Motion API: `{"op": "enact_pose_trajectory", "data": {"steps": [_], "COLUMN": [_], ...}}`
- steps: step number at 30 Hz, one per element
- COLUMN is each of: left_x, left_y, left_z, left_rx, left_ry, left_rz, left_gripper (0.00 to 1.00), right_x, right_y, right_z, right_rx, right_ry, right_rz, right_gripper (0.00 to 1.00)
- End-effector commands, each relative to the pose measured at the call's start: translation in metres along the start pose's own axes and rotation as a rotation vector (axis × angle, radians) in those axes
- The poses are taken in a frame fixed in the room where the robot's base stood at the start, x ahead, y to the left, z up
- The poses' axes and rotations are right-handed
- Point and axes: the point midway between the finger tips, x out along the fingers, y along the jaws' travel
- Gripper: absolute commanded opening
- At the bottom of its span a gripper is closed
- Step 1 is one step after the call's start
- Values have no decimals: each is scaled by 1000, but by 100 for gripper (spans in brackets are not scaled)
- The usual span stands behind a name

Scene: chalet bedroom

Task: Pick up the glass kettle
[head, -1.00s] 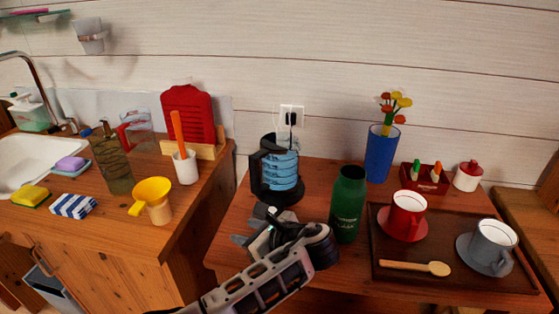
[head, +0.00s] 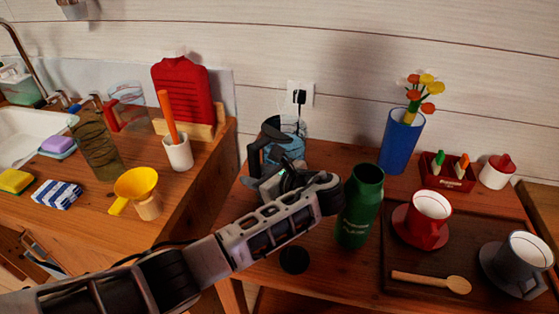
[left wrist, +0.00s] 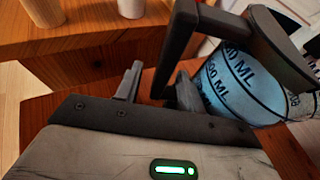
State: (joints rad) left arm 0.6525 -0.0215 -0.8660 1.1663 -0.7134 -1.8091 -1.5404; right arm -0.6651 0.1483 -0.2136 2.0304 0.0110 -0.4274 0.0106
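The glass kettle (head: 291,147) stands at the back left of the wooden table, with bluish walls and a dark handle on its left. In the left wrist view the kettle (left wrist: 233,85) shows volume markings, and its dark handle (left wrist: 178,48) comes down between my fingers. My left gripper (left wrist: 157,90) is open at the handle's lower end, one finger on each side. A gap shows between the left finger and the handle. In the head view my left gripper (head: 262,180) is in front of the kettle and hides its lower part. My right gripper is not in view.
A green bottle (head: 359,208) stands close to the right of my left wrist. A black disc (head: 294,260) lies on the table in front. A blue vase (head: 400,143) and a tray (head: 402,256) with cups are on the right. The counter with a yellow funnel (head: 135,186) is left.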

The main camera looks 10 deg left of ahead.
Motion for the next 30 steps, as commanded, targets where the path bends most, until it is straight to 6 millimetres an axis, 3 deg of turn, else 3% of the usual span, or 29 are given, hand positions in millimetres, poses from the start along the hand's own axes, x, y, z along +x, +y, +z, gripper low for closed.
{"op": "enact_pose_trajectory", "data": {"steps": [4,11,15,30], "left_x": [13,14,14,14], "left_y": [0,0,0,0], "left_z": [0,0,0,0], "left_rx": [-2,-2,-2,-2], "left_ry": [1,2,2,2], "left_rz": [-1,-1,-1,-2], "left_gripper": [39,39,0,0], "right_x": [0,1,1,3], "right_y": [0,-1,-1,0], "right_z": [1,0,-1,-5], "right_rx": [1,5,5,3], "right_ry": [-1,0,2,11], "right_rz": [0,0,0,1], "right_gripper": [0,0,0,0]}}
